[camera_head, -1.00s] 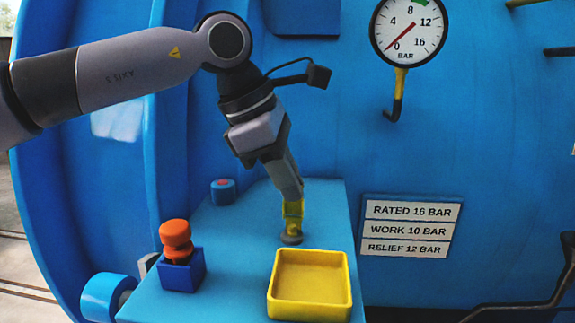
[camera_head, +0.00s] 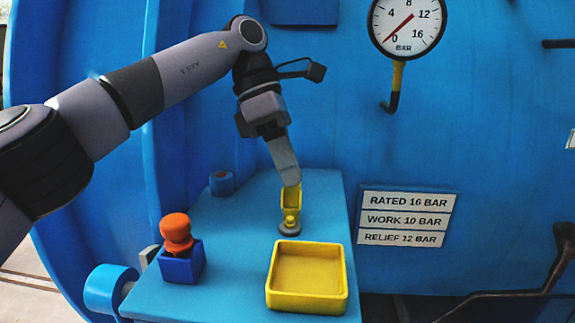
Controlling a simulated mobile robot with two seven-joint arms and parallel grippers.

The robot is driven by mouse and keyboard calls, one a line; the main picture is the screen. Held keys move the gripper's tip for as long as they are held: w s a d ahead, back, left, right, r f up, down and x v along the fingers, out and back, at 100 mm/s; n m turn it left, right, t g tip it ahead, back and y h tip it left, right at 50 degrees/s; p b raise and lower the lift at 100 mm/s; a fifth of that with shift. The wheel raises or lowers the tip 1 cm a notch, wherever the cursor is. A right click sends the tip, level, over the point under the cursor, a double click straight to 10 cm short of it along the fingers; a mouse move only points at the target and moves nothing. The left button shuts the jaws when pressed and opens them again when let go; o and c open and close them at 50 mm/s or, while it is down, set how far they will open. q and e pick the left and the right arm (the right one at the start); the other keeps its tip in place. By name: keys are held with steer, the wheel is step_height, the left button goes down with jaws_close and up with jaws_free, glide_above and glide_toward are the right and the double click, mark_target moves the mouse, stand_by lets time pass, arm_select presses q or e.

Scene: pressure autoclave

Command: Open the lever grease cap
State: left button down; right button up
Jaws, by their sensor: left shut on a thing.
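The grease cap shows as a small yellow fitting on a round grey base (camera_head: 290,229) on the blue shelf, behind the yellow tray. Its yellow lever (camera_head: 291,199) stands roughly upright above a small yellow rounded part. My left gripper (camera_head: 290,183) comes down from above and is shut on the upper end of the lever. The fingertips overlap the lever top, so the exact grip is partly hidden. My right gripper is not in view.
On the blue shelf (camera_head: 225,255) stand an empty yellow tray (camera_head: 308,308), an orange knob (camera_head: 176,230) in a blue holder (camera_head: 183,266), and a small blue cylinder (camera_head: 221,183). A pressure gauge (camera_head: 407,22) and a rating plate (camera_head: 405,219) are on the blue vessel.

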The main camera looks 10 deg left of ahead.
arm_select(q)
steer(key=shift+w, duration=0.1)
stand_by(0.4)
steer(key=c, duration=1.2)
jaws_free()
steer(key=shift+c, duration=0.2)
